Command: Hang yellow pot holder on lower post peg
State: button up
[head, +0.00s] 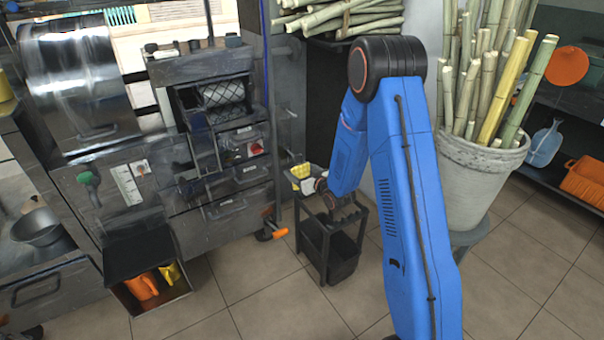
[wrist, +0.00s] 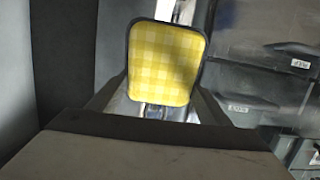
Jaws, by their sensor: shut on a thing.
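The yellow pot holder (wrist: 166,62) is a rounded checked pad with a dark rim, facing the wrist camera and roughly upright. My gripper (wrist: 160,108) is shut on its lower part. In the head view the pot holder (head: 300,172) is a small yellow patch at the end of my arm, beside the press cabinet. My arm hides much of the gripper there. A thin dark upright post (head: 270,110) stands just left of the pot holder. I cannot make out the lower peg in either view. I cannot tell whether the pot holder touches anything besides my gripper.
A dark cart with a bin (head: 340,255) stands below my gripper. Drawers (head: 240,205) line the left side. A large pot of cane (head: 470,185) stands to the right.

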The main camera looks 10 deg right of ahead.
jog(key=shift+x, duration=1.25)
jog(key=shift+w+a+f, duration=0.2)
jog(key=shift+w+f, duration=0.15)
jog(key=shift+w, duration=0.3)
jog(key=o, duration=1)
jog(key=shift+o, duration=0.2)
jog(key=shift+s, duration=0.1)
